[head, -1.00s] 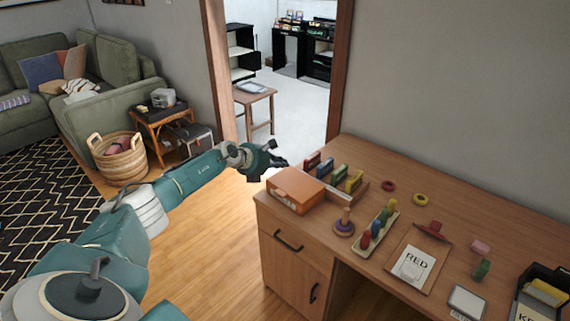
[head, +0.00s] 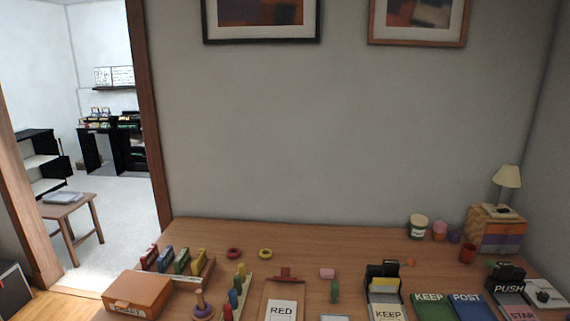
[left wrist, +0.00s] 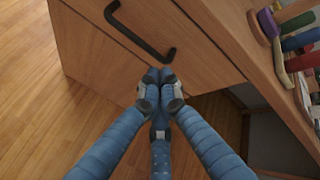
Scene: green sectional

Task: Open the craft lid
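The craft box (head: 142,290) is an orange box with a flat lid, shut, at the left end of the wooden desk in the head view. A pale label (head: 127,309) on its front is only partly legible. My left gripper (left wrist: 160,80) shows in the left wrist view with its fingertips together and nothing visible between them. It is in front of the desk's drawer front, just below one end of the dark handle (left wrist: 140,32); I cannot tell if it touches. The box is out of the left wrist view. Neither gripper shows in the head view now.
Right of the box are a rack of coloured blocks (head: 180,262), a ring stacker (head: 202,306), a peg tray (head: 236,293) and a RED clipboard (head: 284,300). The desk's back strip (head: 330,240) is mostly clear.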

